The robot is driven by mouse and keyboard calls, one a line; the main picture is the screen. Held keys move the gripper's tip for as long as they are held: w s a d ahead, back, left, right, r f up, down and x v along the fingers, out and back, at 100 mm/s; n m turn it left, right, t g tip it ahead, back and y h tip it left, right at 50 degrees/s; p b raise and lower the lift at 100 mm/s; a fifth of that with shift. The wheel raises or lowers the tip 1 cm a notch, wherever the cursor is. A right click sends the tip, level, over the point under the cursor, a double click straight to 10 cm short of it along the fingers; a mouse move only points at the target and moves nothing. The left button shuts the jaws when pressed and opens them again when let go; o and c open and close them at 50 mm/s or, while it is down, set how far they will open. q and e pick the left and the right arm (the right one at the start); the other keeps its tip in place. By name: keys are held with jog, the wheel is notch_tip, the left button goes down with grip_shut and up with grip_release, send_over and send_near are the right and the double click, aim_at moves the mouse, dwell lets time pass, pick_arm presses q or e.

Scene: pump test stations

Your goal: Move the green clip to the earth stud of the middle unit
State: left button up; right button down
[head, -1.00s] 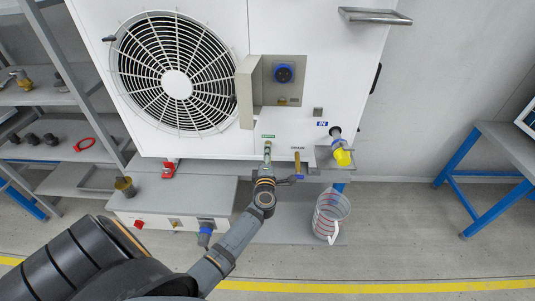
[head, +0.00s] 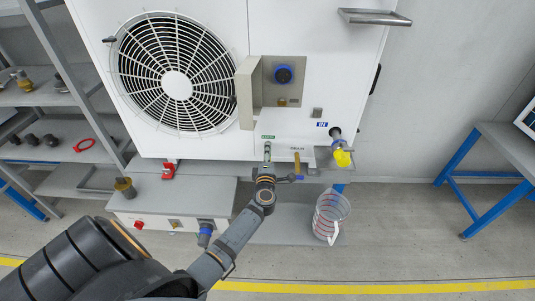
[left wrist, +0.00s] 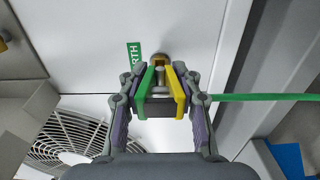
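The green clip (left wrist: 145,92), with one green jaw and one yellow jaw, is between the fingers of my left gripper (left wrist: 162,100). The fingers press on it from both sides. The earth stud (left wrist: 160,60) is brass-coloured and sits on the white panel beside the green EARTH label (left wrist: 134,55). The clip's jaws point at the stud and lie on either side of it; I cannot tell whether they grip it. In the head view my left gripper (head: 266,168) is just below the green label (head: 268,137) on the white unit (head: 210,145). My right gripper is not in view.
A green cable (left wrist: 265,97) runs right from the clip. A clear jug (head: 330,215) stands below. A shelf (head: 60,130) is at left.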

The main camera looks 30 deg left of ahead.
pick_arm(q)
jog(key=o, duration=0.5)
jog(key=shift+s, duration=0.1)
jog(key=v, duration=1.2)
